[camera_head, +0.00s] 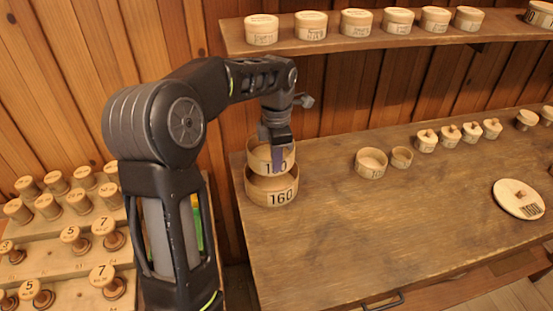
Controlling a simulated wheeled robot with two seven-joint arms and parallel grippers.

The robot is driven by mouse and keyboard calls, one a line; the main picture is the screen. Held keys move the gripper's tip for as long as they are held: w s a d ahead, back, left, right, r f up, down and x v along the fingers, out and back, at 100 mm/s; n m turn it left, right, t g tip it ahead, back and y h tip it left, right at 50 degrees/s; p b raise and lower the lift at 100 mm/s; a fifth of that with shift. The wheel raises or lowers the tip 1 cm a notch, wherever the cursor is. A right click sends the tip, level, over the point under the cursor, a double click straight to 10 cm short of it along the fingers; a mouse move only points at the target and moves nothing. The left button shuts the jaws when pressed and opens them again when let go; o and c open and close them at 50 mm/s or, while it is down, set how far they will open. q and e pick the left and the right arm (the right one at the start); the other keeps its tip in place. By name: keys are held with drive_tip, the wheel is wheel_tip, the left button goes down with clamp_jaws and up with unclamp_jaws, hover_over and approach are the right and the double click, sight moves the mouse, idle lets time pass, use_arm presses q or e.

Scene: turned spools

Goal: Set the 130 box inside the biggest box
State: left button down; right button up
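The 130 box (260,157) is an open round wooden box; its label is partly covered by a gripper finger, so the middle digit is hidden. The biggest box (259,189), marked 160, stands upright at the left end of the bench. The 130 box is over its mouth, roughly level; I cannot tell how far its base is below the rim. My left gripper (279,150) comes from above and is shut on the near right wall of the 130 box, one finger outside it. My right gripper is not in view.
A shelf (400,36) with lidded boxes hangs above. The front middle of the bench (370,240) is clear.

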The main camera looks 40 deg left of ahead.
sight(277, 174)
use_arm(q)
drive_tip(key=shift+f+b, duration=1.1)
drive_tip(key=shift+f, duration=0.35)
drive_tip(key=shift+f, duration=0.25)
drive_tip(key=shift+f, duration=0.25)
drive_tip(key=shift+f+b, duration=0.4)
drive_tip(key=shift+f, duration=0.05)
idle(1.2)
drive_tip(key=c, duration=2.1)
unclamp_jaws()
drive_tip(key=o, duration=0.5)
drive_tip(key=shift+o, duration=0.3)
